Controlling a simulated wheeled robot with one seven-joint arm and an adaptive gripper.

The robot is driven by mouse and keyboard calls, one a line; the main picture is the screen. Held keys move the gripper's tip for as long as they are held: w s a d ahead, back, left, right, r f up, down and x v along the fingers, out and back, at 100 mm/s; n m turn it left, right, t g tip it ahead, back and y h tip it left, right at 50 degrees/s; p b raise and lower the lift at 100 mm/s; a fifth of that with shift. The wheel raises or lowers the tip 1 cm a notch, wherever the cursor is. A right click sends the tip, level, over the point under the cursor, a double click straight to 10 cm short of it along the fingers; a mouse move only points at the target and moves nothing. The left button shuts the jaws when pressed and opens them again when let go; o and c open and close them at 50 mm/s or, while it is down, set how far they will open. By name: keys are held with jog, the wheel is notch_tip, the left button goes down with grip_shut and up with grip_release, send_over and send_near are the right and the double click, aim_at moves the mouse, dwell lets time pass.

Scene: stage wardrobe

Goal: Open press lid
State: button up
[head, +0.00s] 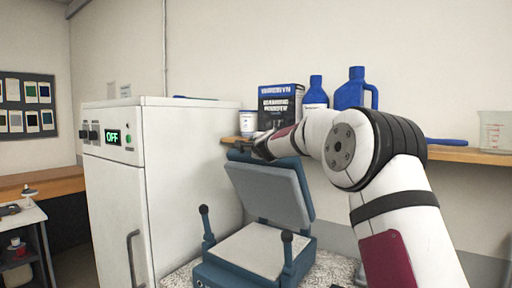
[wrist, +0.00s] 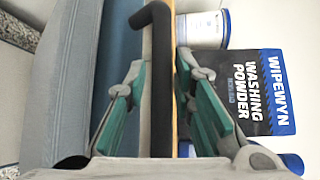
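The press (head: 235,271) is blue with a pale flat bed (head: 255,250) and two upright posts with black knobs. Its lid (head: 270,193) is raised and leans back, well clear of the bed. In the wrist view the lid (wrist: 75,80) fills the left side. A black bar handle (wrist: 161,90) runs between the green-padded fingers of my gripper (wrist: 161,80). The fingers are apart, with a narrow gap visible on each side of the bar. In the head view my gripper (head: 262,146) is at the lid's top edge, partly hidden by my arm.
A white cabinet (head: 175,190) with an "OFF" display stands close left of the press. A shelf (head: 460,154) behind holds a washing powder box (head: 280,103), a white tub (head: 248,123), blue bottles (head: 356,90) and a clear beaker (head: 495,131).

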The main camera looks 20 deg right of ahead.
jog(key=shift+s+r, duration=0.1)
jog(key=shift+s, duration=0.5)
jog(key=s+a+r, duration=0.1)
jog(key=s, duration=0.9)
jog(key=shift+s+a, duration=0.3)
jog(key=shift+a, duration=0.1)
jog(key=shift+r, duration=0.1)
jog(key=s+a+f+n+g+y, duration=0.3)
jog(key=s+a+f+n+g, duration=0.15)
jog(key=s+a+n, duration=0.9)
jog(key=s+d+f+n+g, duration=0.1)
jog(key=s+f, duration=0.3)
jog(key=s, duration=0.7)
jog(key=s+d+f+n+g, duration=0.1)
jog(key=s+f+n+g, duration=0.2)
jog(key=s, duration=0.9)
jog(key=s+d+f+n+g, duration=0.1)
jog(key=s+f+n+g, duration=0.1)
jog(key=s+f, duration=0.5)
jog(key=s+n, duration=0.1)
jog(key=s, duration=0.3)
jog(key=shift+s+d, duration=0.15)
jog(key=shift+d, duration=0.1)
